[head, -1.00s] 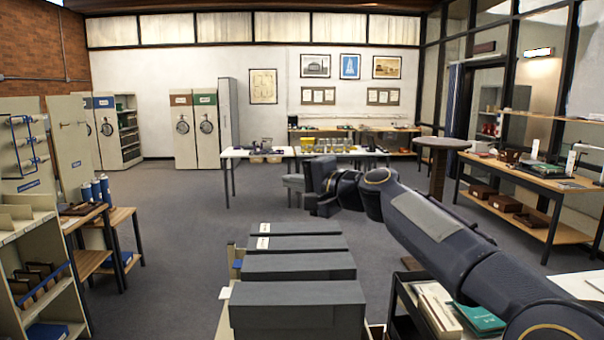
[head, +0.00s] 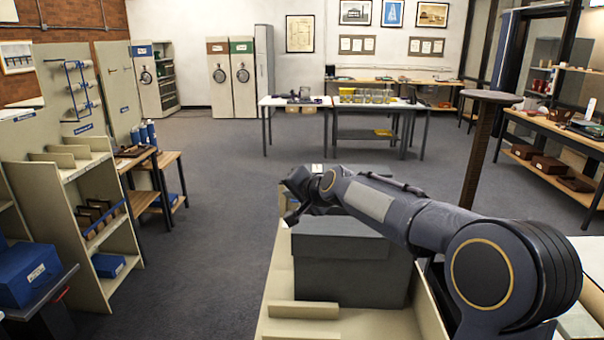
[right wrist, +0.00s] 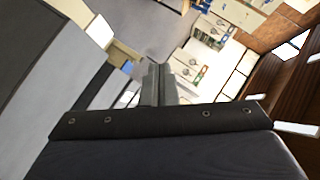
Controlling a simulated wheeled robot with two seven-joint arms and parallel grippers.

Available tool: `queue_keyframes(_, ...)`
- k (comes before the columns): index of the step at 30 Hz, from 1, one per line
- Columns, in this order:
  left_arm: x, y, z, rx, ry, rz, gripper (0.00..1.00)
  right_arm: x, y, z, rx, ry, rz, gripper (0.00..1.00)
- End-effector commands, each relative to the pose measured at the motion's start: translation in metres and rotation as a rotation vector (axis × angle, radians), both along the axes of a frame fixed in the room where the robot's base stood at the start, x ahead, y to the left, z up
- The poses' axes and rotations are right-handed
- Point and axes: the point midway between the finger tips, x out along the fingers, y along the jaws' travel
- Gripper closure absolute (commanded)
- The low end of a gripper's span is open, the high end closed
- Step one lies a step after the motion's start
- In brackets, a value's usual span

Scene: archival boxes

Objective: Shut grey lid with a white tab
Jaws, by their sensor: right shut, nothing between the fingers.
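The nearest grey archival box (head: 345,272) stands in a cream shelf cart at the lower middle of the head view. Its grey lid (head: 330,226) lies over the top and looks about level; I cannot tell whether it is fully down. A small white tab (head: 284,223) shows at its left edge, and a white tab also shows in the right wrist view (right wrist: 100,32). My right gripper (head: 289,212) is at the lid's far left corner, by the tab. Its fingers (right wrist: 155,85) are together and empty. My right arm hides the boxes behind. My left gripper is out of view.
The cream cart (head: 278,300) has a low divider (head: 303,310) in front of the box. Cream shelving (head: 75,200) and a blue box (head: 28,272) stand at the left. Open carpet (head: 215,200) lies between. A round pedestal table (head: 492,96) stands behind my arm.

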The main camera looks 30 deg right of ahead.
Motion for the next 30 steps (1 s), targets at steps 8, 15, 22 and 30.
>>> queue_keyframes(8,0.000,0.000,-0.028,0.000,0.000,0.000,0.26,0.006,0.009,-0.057,0.007,0.001,-0.004,1.00)
queue_keyframes(15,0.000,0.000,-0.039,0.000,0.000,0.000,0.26,0.007,0.011,-0.076,0.007,-0.001,-0.003,1.00)
queue_keyframes(22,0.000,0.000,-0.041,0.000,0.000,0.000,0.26,0.007,0.012,-0.080,0.008,0.000,-0.002,1.00)
queue_keyframes(30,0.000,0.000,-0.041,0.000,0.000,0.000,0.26,0.007,0.012,-0.081,0.008,0.003,-0.001,1.00)
